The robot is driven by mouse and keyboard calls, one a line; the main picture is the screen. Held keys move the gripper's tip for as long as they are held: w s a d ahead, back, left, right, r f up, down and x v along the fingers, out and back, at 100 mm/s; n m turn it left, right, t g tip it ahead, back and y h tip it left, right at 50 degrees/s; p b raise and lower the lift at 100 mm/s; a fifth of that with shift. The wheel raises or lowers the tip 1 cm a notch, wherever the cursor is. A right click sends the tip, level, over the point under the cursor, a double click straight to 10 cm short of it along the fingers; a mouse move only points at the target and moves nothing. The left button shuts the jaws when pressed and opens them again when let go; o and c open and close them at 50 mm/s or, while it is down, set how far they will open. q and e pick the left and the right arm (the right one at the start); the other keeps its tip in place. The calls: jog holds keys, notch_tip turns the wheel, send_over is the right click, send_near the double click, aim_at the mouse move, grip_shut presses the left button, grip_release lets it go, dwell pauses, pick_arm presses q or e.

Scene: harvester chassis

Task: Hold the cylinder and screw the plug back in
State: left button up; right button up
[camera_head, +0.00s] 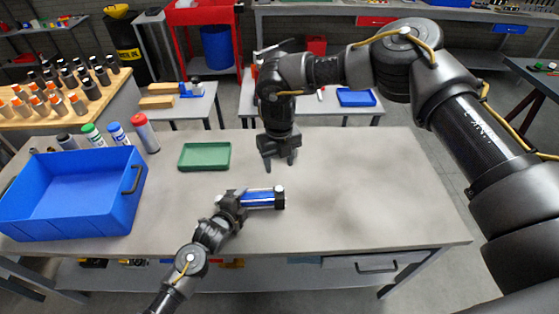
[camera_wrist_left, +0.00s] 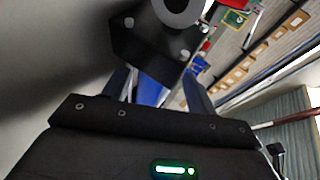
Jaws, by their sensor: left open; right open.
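A cylinder (camera_head: 262,197) with a blue barrel and dark end blocks lies on the table. My left gripper (camera_head: 240,199) is open at the cylinder's left end. In the left wrist view, the blue barrel (camera_wrist_left: 150,88) shows between the two fingers (camera_wrist_left: 158,90), and a dark end block with a round collar (camera_wrist_left: 178,10) is above them. Contact with the fingers is hard to tell. My right gripper (camera_head: 280,165) is open and empty, pointing down behind the cylinder. I cannot make out the plug for certain; a small pale fitting (camera_head: 279,188) shows on the cylinder's right end.
A green tray (camera_head: 205,156) that looks empty lies behind left of the cylinder. A blue crate (camera_head: 70,195) stands at the left, with several capped bottles (camera_head: 118,134) behind it. The right half of the table (camera_head: 380,190) is clear.

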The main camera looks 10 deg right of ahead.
pick_arm(q)
jog(key=shift+s+f, duration=0.25)
jog(key=shift+f, duration=0.15)
jog(key=shift+s+a+r, duration=0.15)
jog(key=shift+s+a, duration=0.1)
jog(key=shift+s, duration=0.2)
jog(key=b+v, duration=0.1)
jog(key=v, duration=0.7)
jog(key=shift+a+r+b, duration=0.2)
jog(key=shift+r+b, duration=0.2)
jog(key=shift+r, duration=0.05)
jog(key=shift+s+a+r, duration=0.2)
jog(key=shift+s+r, duration=0.15)
jog(key=shift+s, duration=0.05)
